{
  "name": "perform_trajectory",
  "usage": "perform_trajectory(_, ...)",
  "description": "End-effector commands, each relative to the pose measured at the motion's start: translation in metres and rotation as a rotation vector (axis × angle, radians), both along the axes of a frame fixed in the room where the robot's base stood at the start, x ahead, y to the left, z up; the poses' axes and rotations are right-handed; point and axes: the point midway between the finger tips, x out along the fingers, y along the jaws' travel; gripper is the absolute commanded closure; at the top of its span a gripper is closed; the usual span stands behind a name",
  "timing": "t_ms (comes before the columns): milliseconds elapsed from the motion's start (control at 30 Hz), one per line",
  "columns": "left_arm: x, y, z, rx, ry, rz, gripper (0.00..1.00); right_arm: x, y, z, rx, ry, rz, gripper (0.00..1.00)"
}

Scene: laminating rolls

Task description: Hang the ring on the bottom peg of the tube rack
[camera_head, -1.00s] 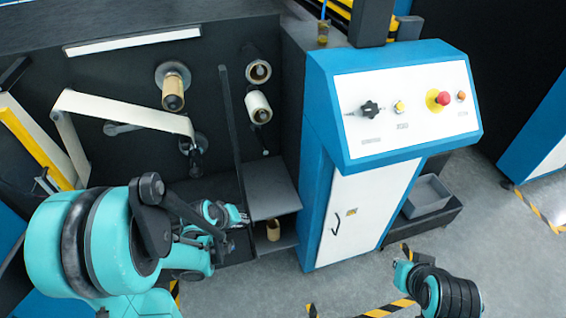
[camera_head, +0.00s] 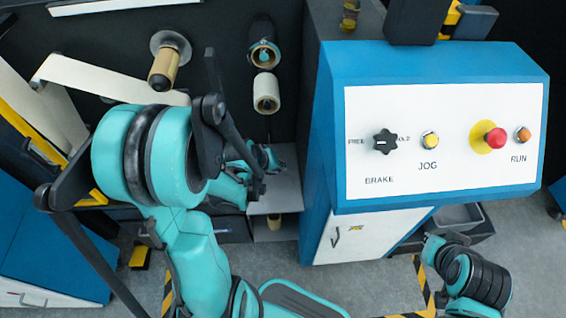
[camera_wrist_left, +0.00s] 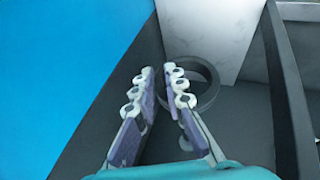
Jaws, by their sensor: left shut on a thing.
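My left gripper (camera_head: 267,160) is in front of the dark panel, just below the tube rack's lower part. In the left wrist view its two fingers (camera_wrist_left: 158,75) are close together at the dark ring (camera_wrist_left: 208,86), shut on its near side. The ring is too small and covered to make out in the head view. The rack's column has a dark top roll (camera_head: 263,55), a white roll (camera_head: 266,92) below it, and a thin bottom peg (camera_head: 268,133), just above my gripper. My right arm's end (camera_head: 434,245) is at the lower right; its fingers cannot be made out.
A grey shelf (camera_head: 277,200) lies under the gripper, with a small brown roll (camera_head: 274,222) below. The blue control console (camera_head: 440,75) stands close to the right. A brown-cored spindle (camera_head: 164,68) sticks out at left. A grey bin (camera_head: 458,217) is beyond the cabinet.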

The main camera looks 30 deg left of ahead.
Motion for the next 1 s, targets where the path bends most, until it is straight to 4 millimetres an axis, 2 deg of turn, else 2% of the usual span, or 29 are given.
perform_trajectory(1000,0.055,0.034,0.0,0.0,0.0,0.0,1.0,0.0,0.0,0.006,0.0,0.0,0.0,1.0)
